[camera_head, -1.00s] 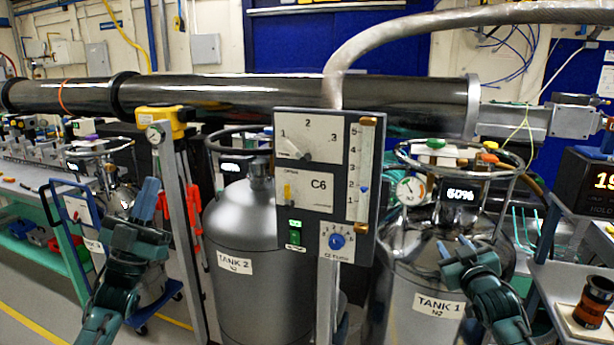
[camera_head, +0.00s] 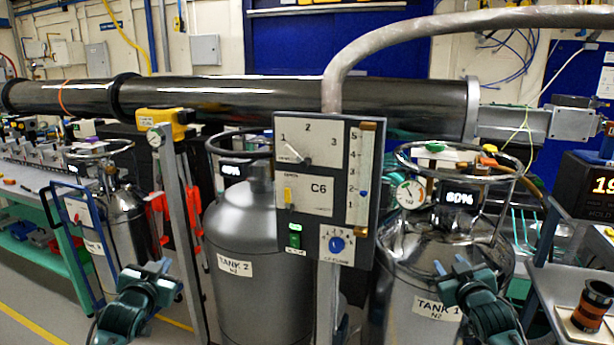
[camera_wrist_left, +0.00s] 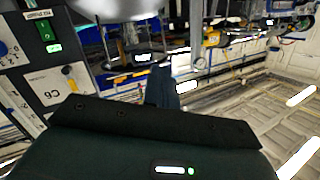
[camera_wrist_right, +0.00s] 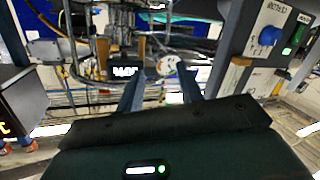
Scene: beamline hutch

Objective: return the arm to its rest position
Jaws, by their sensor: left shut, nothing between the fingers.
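My left gripper (camera_head: 160,267) is low in the head view, in front of the gap between the blue cart and Tank 2. Its fingers are together and empty; the left wrist view shows them as one dark block (camera_wrist_left: 161,86). My right gripper (camera_head: 450,267) is in front of Tank 1 (camera_head: 405,265). Its two fingers stand apart with nothing between them, as the right wrist view (camera_wrist_right: 160,92) also shows. Neither gripper appears to hold anything.
A grey control panel (camera_head: 309,246) marked C6 stands on a post between the grippers, with Tank 2 (camera_head: 245,290) behind it. A yellow-topped post (camera_head: 178,190) and a blue cart (camera_head: 70,240) are at left. A shelf (camera_head: 572,325) holds an orange-black cylinder (camera_head: 591,306) at right.

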